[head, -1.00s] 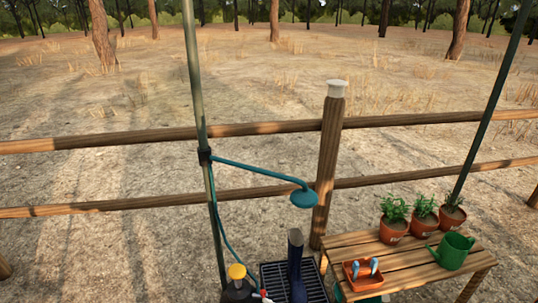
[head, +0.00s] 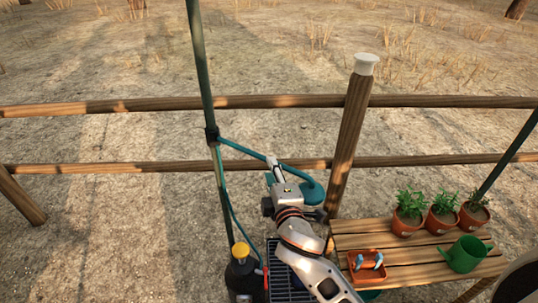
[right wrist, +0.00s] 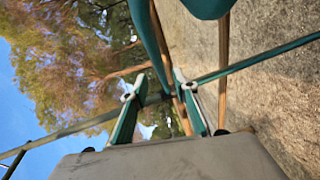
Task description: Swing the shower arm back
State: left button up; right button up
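The shower arm is a teal tube (head: 240,149) that runs from a clamp on the green pole (head: 203,75) rightward to a round teal shower head (head: 313,192). My right gripper (head: 273,170) is at the tube, between pole and shower head, and covers part of it. In the right wrist view the two fingers of the gripper (right wrist: 158,90) are apart. The teal tube (right wrist: 152,40) runs in between the fingertips; I cannot tell whether they touch it. The shower head (right wrist: 208,6) shows at the top edge there. My left gripper is not in view.
A wooden fence (head: 110,107) with a white-capped post (head: 350,135) stands behind. A slatted bench (head: 400,260) at right holds potted plants (head: 443,212), a green watering can (head: 466,254) and an orange tray (head: 368,275). A dark, yellow-capped container (head: 243,275) stands near the pole's foot.

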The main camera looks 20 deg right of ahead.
jog(key=w, duration=0.4)
jog(key=w+f, duration=0.1)
jog(key=w, duration=0.1)
jog(key=shift+w+d+b, duration=0.3)
jog(key=shift+d+b, duration=0.05)
grip_shut()
